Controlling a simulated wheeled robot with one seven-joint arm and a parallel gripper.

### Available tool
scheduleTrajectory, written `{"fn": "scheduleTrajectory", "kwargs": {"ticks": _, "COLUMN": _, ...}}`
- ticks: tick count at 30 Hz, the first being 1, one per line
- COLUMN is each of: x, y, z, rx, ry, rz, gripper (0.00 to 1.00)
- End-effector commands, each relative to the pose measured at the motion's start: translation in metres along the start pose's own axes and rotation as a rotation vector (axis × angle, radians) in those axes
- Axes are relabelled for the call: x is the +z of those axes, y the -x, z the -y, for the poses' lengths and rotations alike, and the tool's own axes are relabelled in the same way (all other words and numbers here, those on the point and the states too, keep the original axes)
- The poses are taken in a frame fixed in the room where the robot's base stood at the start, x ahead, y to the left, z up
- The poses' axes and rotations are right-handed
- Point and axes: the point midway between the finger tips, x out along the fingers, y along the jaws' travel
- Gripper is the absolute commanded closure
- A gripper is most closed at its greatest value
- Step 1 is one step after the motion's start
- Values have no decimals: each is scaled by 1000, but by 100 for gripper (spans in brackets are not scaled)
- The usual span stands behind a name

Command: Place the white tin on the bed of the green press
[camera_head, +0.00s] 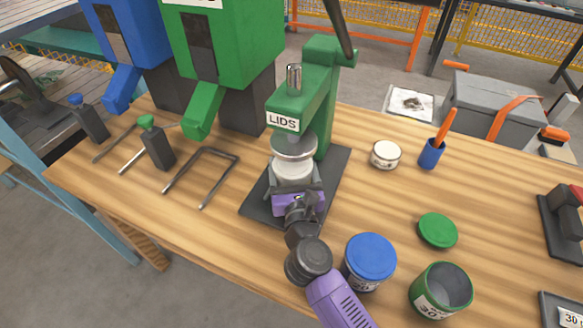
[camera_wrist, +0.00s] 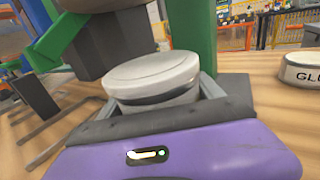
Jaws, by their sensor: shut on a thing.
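The green press (camera_head: 319,88), labelled LIDS, stands on the wooden table with a dark flat bed (camera_head: 334,177) at its foot. My gripper (camera_head: 294,183) is over the bed, under the press head, and is shut on the white tin (camera_head: 293,170). In the wrist view the white tin (camera_wrist: 152,78) sits upright between the fingers, with a pale lid-like top and a dark band below it. The round press plate (camera_head: 294,146) is just above the tin in the head view. The tin's underside is hidden, so I cannot tell whether it touches the bed.
To the right are a small white glue tin (camera_head: 385,154), a blue cup (camera_head: 431,154), a green lid (camera_head: 438,230), a blue-lidded tin (camera_head: 370,259) and an open green tin (camera_head: 441,289). Left are green (camera_head: 225,55) and blue (camera_head: 130,35) machines and a metal bracket (camera_head: 204,172).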

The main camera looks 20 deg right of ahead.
Motion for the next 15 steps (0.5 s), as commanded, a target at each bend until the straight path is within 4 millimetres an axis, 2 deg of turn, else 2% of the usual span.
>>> {"fn": "scheduleTrajectory", "kwargs": {"ticks": 11, "x": -3, "y": 0, "z": 0, "rx": 0, "ry": 1, "rz": 1, "gripper": 67}}
{"fn": "scheduleTrajectory", "kwargs": {"ticks": 12, "x": -2, "y": 0, "z": 0, "rx": 0, "ry": 1, "rz": 1, "gripper": 19}}
{"fn": "scheduleTrajectory", "kwargs": {"ticks": 15, "x": -2, "y": 0, "z": 0, "rx": 0, "ry": 1, "rz": 0, "gripper": 3}}
